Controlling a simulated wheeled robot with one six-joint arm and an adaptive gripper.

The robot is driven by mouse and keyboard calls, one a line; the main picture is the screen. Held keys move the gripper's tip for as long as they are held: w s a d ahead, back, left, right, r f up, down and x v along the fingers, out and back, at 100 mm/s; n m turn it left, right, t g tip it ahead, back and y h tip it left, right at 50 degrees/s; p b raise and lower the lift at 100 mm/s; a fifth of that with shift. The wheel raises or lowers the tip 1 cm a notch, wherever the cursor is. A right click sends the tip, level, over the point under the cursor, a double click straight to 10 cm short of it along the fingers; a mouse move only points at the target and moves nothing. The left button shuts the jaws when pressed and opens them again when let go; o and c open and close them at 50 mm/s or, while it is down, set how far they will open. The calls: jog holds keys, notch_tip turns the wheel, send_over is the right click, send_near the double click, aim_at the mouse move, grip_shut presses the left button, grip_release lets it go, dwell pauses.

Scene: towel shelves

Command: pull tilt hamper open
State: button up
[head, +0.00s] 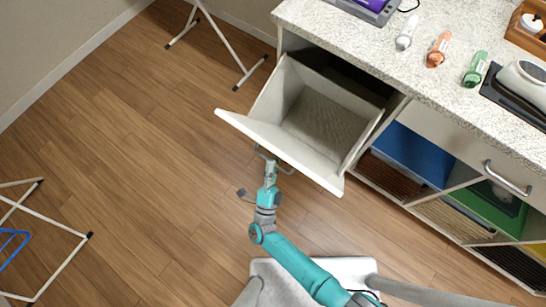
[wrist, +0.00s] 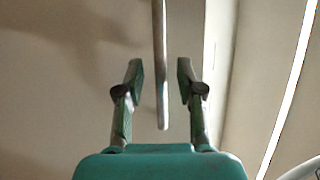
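The tilt hamper (head: 328,127) is tipped far out from the cabinet under the counter, and its empty inside shows from above. Its pale front panel (head: 280,150) leans outward toward my arm. My gripper (head: 270,166) is at the outer face of this panel, by the hamper's metal handle (head: 285,167). In the wrist view the handle bar (wrist: 160,70) runs upright between the two fingers of my gripper (wrist: 161,75). The fingers are apart, with a gap on each side of the bar. The panel's pale face (wrist: 60,80) fills the background.
The speckled counter (head: 440,85) holds several bottles and an iron-like appliance (head: 525,82). A closed drawer with a handle (head: 507,178) and open shelves with towels (head: 412,150) are at the right. White racks (head: 225,38) stand at the back and left. The wooden floor (head: 140,130) at left is clear.

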jog(key=d+v, duration=0.1)
jog(key=v, duration=0.5)
jog(key=shift+a, duration=0.5)
jog(key=shift+f, duration=0.1)
